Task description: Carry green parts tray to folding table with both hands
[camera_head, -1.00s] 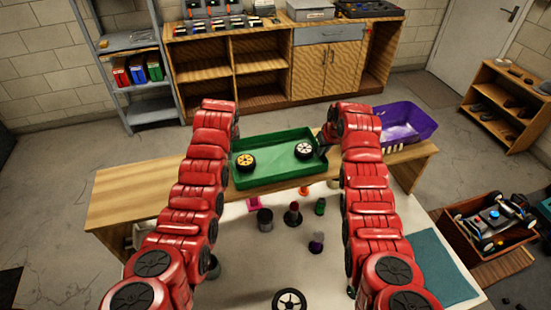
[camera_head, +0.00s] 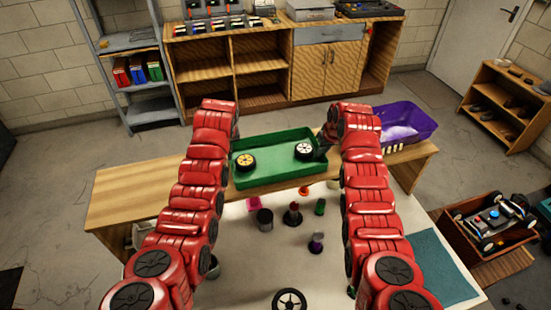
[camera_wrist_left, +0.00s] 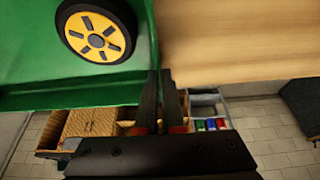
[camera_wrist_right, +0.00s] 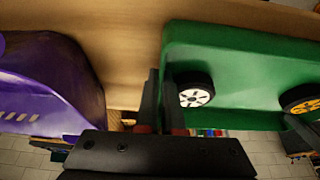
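The green parts tray (camera_head: 275,172) is over the wooden top (camera_head: 140,190) in front of me; I cannot tell whether it rests on it or is just above. A yellow-rimmed wheel (camera_head: 245,162) and a white-rimmed wheel (camera_head: 304,151) lie in it. My left gripper (camera_wrist_left: 160,98) has its fingers closed around one end wall of the tray. My right gripper (camera_wrist_right: 163,100) has its fingers closed around the opposite end wall. In the head view my right gripper (camera_head: 324,140) partly shows at the tray's right end; my left arm hides the left fingers.
A purple bin (camera_head: 408,124) stands right of the tray, close to my right arm. Small bottles and a loose wheel (camera_head: 289,299) are on the pale surface (camera_head: 250,275) nearer me. A crate with a toy car (camera_head: 492,222) is at the right. Open floor lies behind the wooden top.

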